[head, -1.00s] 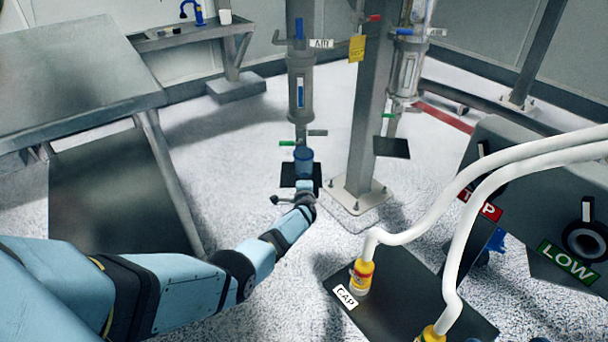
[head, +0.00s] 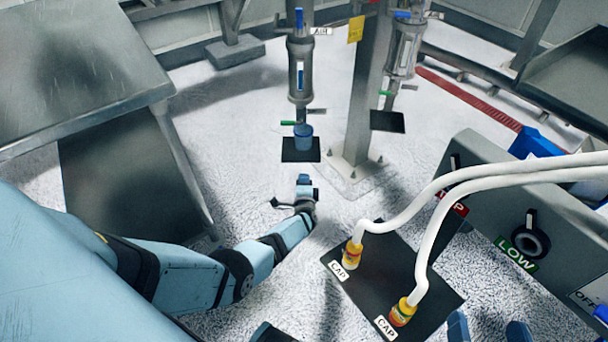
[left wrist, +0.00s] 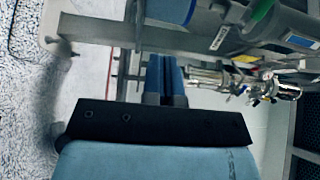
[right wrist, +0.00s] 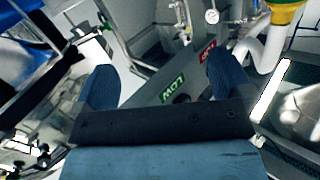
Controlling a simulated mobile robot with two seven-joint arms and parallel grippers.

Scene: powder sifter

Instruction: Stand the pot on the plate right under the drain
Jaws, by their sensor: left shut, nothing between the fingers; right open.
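The blue pot (head: 303,139) stands upright on the small black plate (head: 289,156), towards its back edge. It is beneath the drain (head: 301,113) of the left steel column; its top overlaps the drain's lower end in the head view, so the exact gap is unclear. My left gripper (head: 304,179) is shut and empty, in front of the plate and apart from the pot. In the left wrist view the shut fingers (left wrist: 162,75) show below part of the pot (left wrist: 172,9). My right gripper (head: 488,329) is open at the bottom edge; its spread fingers (right wrist: 165,85) show nothing between them.
A black board (head: 376,252) carries two yellow caps with white hoses, right of my left arm. A grey control box (head: 490,200) with a LOW dial stands right. A steel table (head: 80,70) is at left. A post (head: 362,110) rises right of the plate.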

